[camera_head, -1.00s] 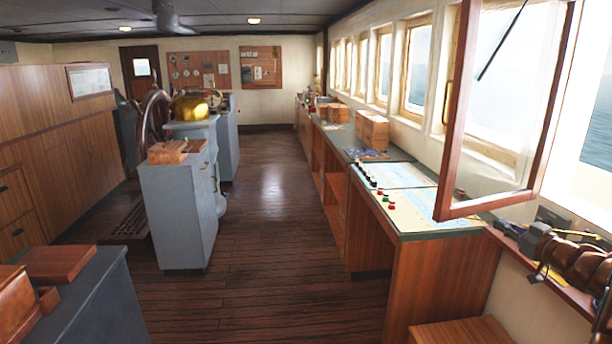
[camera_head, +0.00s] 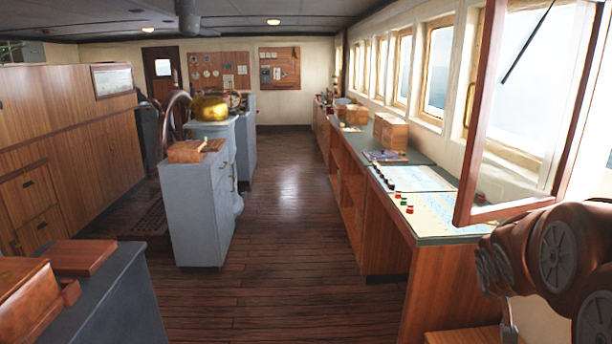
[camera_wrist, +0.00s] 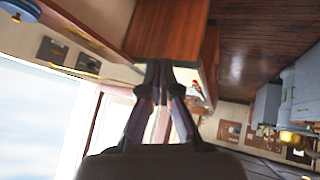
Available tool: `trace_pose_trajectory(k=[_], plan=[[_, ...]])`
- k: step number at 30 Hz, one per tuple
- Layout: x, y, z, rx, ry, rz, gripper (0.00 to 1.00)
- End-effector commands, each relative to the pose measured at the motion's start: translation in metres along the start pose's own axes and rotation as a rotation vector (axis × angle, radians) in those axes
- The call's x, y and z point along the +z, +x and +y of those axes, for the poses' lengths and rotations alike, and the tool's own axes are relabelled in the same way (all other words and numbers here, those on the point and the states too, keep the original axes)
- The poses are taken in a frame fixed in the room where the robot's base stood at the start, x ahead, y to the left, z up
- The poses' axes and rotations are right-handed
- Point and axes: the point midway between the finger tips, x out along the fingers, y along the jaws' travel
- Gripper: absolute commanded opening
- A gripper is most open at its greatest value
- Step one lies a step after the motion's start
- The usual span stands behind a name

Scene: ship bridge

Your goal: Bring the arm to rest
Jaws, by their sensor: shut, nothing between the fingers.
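My gripper (camera_wrist: 158,68) shows in the wrist view with its dark fingers together and nothing between them. In that tilted view its tips overlap the wooden end of the chart desk (camera_wrist: 172,28), but I cannot tell how far apart they are. In the head view my copper-coloured arm is folded at the right edge, beside the chart desk (camera_head: 440,270) and below the open window frame (camera_head: 480,130). The fingers cannot be made out clearly there.
The open window frame hangs over the desk's near end, close to my arm. A grey cabinet (camera_head: 195,215) stands left of the aisle, and a grey counter (camera_head: 120,300) with wooden boxes is at near left. The floor (camera_head: 285,240) between is clear.

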Motion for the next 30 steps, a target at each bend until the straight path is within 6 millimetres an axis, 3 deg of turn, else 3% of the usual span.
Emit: trace_pose_trajectory(k=[3,9,16,21,30], plan=[[0.061,-0.031,-0.033,-0.050,-0.031,-0.157,0.00],[0.162,-0.086,-0.078,-0.156,-0.110,-0.416,0.00],[0.259,-0.153,-0.111,-0.288,-0.226,-0.663,0.00],[0.295,-0.182,-0.120,-0.344,-0.280,-0.759,0.00],[0.302,-0.188,-0.122,-0.357,-0.292,-0.779,0.00]])
